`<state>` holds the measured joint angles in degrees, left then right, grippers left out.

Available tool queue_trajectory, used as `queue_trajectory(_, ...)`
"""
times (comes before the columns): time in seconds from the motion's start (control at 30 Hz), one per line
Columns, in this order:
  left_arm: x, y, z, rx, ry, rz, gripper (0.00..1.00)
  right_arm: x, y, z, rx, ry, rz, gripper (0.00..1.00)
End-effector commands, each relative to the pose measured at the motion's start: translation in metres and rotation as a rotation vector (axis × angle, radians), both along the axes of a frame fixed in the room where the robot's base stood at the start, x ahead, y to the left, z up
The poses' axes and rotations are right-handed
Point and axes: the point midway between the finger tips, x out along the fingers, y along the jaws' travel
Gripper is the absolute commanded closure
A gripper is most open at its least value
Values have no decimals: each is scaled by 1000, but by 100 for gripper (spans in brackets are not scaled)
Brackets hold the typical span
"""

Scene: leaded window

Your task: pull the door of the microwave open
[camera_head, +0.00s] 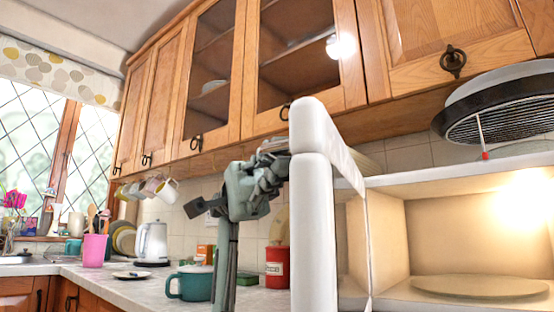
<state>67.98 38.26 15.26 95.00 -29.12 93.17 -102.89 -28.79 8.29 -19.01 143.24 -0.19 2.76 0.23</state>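The microwave (455,177) is at the right, with its lit cream interior and round turntable (480,287) in plain view. Its white door (314,220) stands open, swung out toward me and seen nearly edge-on. My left gripper (243,190), grey-green with dark pads, is just left of the door's edge, near its upper half. Whether it touches the door cannot be told. Its fingers overlap in this view, so their opening is unclear. My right gripper is not in view.
Wooden wall cabinets (220,80) hang above. A dark round rack (500,115) sits over the microwave. On the counter are a teal pot (190,284), a red canister (277,268), a white kettle (152,243) and a pink cup (95,250).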

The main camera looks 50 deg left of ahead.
Motion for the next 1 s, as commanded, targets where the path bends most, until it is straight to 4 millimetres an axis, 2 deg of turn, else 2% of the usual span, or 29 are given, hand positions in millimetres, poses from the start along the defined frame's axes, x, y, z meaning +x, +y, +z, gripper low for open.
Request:
queue_trajectory(0.37,1,3,0,-1,0,0,83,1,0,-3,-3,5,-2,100)
queue_trajectory(0.8,23,62,-8,-2,1,1,83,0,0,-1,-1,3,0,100)
queue_trajectory(1.0,25,70,-10,0,-1,-1,83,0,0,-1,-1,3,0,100)
